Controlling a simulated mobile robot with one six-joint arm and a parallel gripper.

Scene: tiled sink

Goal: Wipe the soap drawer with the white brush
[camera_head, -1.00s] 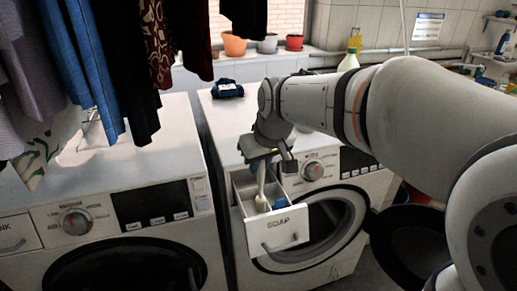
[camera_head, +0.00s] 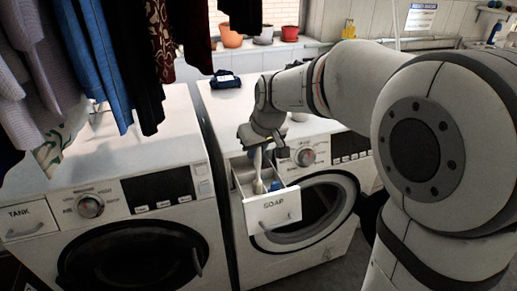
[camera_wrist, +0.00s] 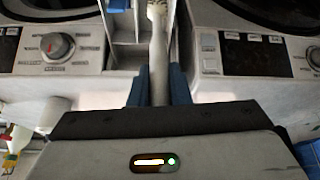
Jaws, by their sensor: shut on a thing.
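The soap drawer (camera_head: 280,210) is pulled out of the right-hand washing machine, with its SOAP label facing front. My gripper (camera_head: 262,146) is above the drawer's back part, shut on the handle of the white brush (camera_head: 258,172). The brush hangs head down into the drawer. In the wrist view the gripper's blue fingers (camera_wrist: 158,86) close around the brush handle (camera_wrist: 158,66), and the brush head reaches over the drawer (camera_wrist: 126,55). I cannot tell whether the bristles touch the drawer floor.
A blue item (camera_head: 277,185) sits in the drawer's right part. The washer's round door (camera_head: 322,207) is below right. Another washer (camera_head: 110,190) stands to the left under hanging clothes (camera_head: 105,50). A dark blue folded cloth (camera_head: 225,80) lies on the right washer's top.

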